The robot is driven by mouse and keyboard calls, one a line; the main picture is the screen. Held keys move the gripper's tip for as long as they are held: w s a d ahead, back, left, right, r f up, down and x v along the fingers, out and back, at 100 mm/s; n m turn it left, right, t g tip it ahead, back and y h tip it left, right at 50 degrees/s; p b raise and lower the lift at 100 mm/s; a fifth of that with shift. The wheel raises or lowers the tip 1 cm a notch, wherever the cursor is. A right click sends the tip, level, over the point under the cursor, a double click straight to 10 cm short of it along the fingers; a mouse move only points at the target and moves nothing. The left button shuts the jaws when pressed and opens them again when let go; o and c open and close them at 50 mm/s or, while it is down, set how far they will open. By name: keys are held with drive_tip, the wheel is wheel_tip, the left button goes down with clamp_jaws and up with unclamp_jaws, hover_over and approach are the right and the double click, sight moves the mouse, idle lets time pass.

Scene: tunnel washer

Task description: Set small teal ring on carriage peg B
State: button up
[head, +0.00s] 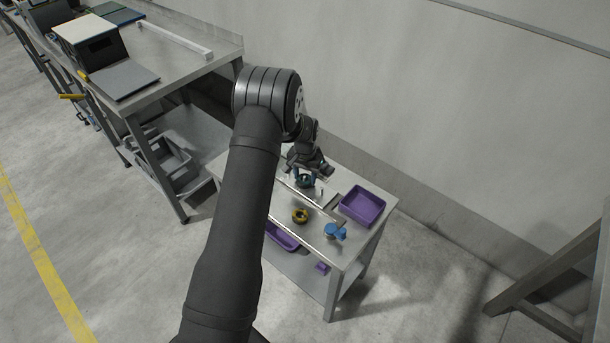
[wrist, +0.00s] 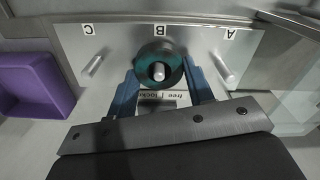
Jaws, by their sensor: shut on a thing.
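The small teal ring (wrist: 177,69) is between the blue fingers of my gripper (wrist: 161,73), which is shut on it. The ring also shows in the head view (head: 305,182), beneath my gripper (head: 307,176). The light tip of peg B (wrist: 159,72) shows inside the ring's hole, below the letter B on the carriage plate (wrist: 195,42). I cannot tell how far down the peg the ring sits. Peg A (wrist: 226,72) stands bare on the right of the wrist view, peg C (wrist: 94,66) bare on the left.
A purple tray (head: 362,206) stands on the small table to the right of the carriage. A yellow ring (head: 300,215) and a blue object (head: 335,231) lie nearer the table's front. A label reading free and locked (wrist: 157,100) shows between the fingers. A wall rises behind the table.

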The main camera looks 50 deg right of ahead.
drive_tip(key=shift+f, duration=0.1)
drive_tip(key=o, duration=1.4)
drive_tip(key=shift+o, duration=0.2)
drive_tip(key=shift+r, duration=3.75)
wheel_tip(320, 180, down, 8)
drive_tip(key=shift+r, duration=0.3)
